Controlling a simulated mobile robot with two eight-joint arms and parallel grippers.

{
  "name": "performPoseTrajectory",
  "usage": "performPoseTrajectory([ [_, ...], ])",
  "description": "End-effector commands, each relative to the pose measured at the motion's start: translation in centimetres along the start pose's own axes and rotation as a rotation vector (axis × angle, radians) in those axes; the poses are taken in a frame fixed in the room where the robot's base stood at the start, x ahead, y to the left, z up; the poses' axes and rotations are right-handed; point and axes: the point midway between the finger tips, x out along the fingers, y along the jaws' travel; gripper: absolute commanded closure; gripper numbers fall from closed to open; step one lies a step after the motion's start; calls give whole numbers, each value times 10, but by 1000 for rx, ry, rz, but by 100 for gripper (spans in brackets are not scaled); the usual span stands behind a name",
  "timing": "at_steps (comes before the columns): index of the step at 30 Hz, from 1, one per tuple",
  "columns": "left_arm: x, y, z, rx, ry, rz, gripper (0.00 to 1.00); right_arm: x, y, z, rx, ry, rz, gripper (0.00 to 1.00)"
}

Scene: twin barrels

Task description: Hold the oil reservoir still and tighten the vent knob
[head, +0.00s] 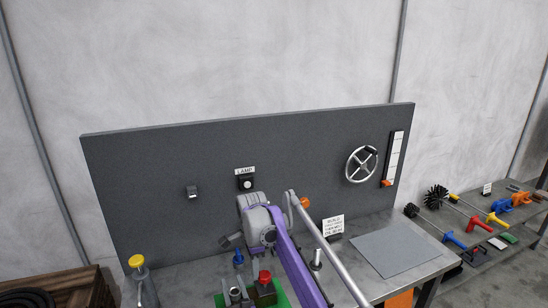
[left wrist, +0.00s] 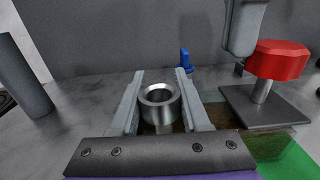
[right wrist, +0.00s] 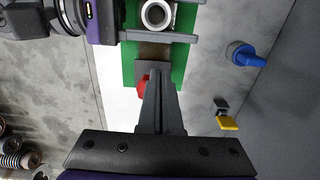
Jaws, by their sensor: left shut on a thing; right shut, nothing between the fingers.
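The oil reservoir has a metal neck (left wrist: 160,100) and an amber body on a green base (right wrist: 180,62). My left gripper (left wrist: 158,85) is shut with its two fingers on either side of the neck. The red vent knob (left wrist: 278,60) sits on a short stem above a dark plate beside the neck; it also shows in the head view (head: 265,276). My right gripper (right wrist: 160,78) is shut and empty. Its fingertips are at the side of the knob and partly cover it in the right wrist view. I cannot tell whether they touch it.
A blue fitting (right wrist: 243,54) and a yellow-tipped part (right wrist: 227,122) stand on the grey bench near the reservoir. A yellow-capped bottle (head: 140,285) is at the left. A dark panel (head: 290,150) with a handwheel (head: 361,164) rises behind. A grey mat (head: 388,250) lies clear at the right.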

Motion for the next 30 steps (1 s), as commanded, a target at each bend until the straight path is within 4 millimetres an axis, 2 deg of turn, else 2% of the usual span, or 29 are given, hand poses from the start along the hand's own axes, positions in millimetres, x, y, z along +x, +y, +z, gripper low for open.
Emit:
performPoseTrajectory([
  [15,0,3,0,-1,0,7,100,0,-1,-5,3,7,0,100],
  [30,0,2,0,0,0,5,100,0,-5,4,2,4,0,100],
])
